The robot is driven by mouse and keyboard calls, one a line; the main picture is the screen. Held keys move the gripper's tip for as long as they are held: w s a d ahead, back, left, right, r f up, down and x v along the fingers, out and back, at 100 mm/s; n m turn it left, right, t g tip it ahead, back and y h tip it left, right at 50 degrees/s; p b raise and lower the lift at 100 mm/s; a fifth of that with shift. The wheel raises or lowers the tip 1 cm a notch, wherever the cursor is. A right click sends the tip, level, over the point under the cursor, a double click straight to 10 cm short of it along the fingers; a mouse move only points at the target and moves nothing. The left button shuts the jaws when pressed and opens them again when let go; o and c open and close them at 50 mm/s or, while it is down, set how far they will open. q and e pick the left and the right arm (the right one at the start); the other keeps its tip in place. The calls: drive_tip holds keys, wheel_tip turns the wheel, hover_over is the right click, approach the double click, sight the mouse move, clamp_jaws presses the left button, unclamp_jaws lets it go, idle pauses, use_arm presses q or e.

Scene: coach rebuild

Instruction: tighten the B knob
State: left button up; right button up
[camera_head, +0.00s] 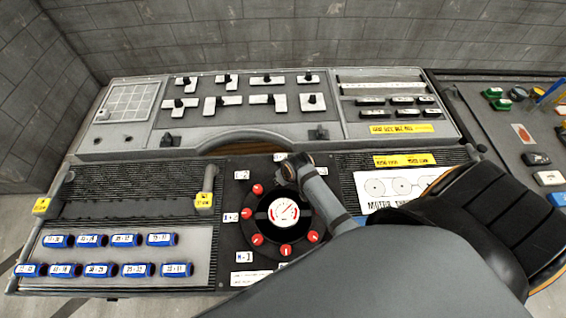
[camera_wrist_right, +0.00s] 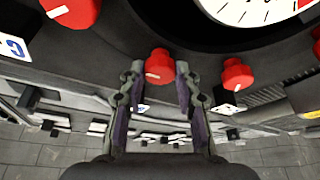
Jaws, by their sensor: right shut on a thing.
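A round black dial housing with a white gauge (camera_head: 284,212) sits in the console's middle, ringed by several red knobs such as the left one (camera_head: 246,213). My right gripper (camera_head: 286,178) reaches over the top of the ring and hides the knob there. In the right wrist view, my right gripper's fingers (camera_wrist_right: 160,85) are on either side of a red knob (camera_wrist_right: 159,66) with a white line on its face. The white label by this knob (camera_wrist_right: 142,108) is mostly covered by a finger, so I cannot read its letter. My left gripper is out of view.
Neighbouring red knobs (camera_wrist_right: 236,74) and (camera_wrist_right: 72,12) stand close on both sides of my right fingers. Blue labelled buttons (camera_head: 97,270) fill the lower left panel. Switches (camera_head: 267,80) line the back panel. A black seat (camera_head: 480,225) stands at the right.

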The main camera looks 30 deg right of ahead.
drive_tip(key=shift+m+p, duration=0.5)
drive_tip(key=shift+m, duration=0.1)
drive_tip(key=shift+a+h, duration=0.1)
drive_tip(key=shift+h, duration=0.2)
drive_tip(key=o, duration=1.1)
drive_tip(key=shift+r, duration=0.1)
drive_tip(key=v, duration=1.1)
drive_tip(key=shift+s+r, duration=0.15)
drive_tip(key=shift+r, duration=0.25)
